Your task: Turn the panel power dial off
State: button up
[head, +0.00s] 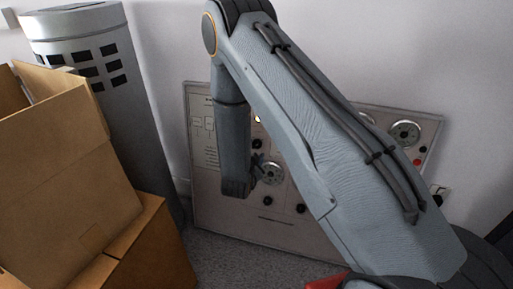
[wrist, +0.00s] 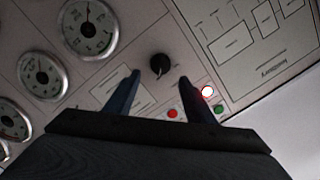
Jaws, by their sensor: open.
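The panel (head: 225,215) stands upright against the wall, partly hidden behind my arm in the head view. In the wrist view a round black dial (wrist: 160,64) sits on the panel (wrist: 190,50), between and just beyond my fingertips. I cannot read its setting. My gripper (wrist: 160,78) is open, with one blue-dark finger to each side of the dial, and nothing is held. Whether the fingers touch the dial cannot be told. In the head view my gripper (head: 258,165) is small and dark in front of the panel. A lit lamp (wrist: 207,91) glows near the right finger.
Round gauges (wrist: 88,27) line the panel to the left in the wrist view. A red button (wrist: 172,113) and a green button (wrist: 219,108) lie near the fingers. Cardboard boxes (head: 75,170) and a grey cylinder (head: 95,60) stand left of the panel.

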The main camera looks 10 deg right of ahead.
aim_at(257, 145)
jog(key=shift+x, duration=2.3)
jog(key=c, duration=1)
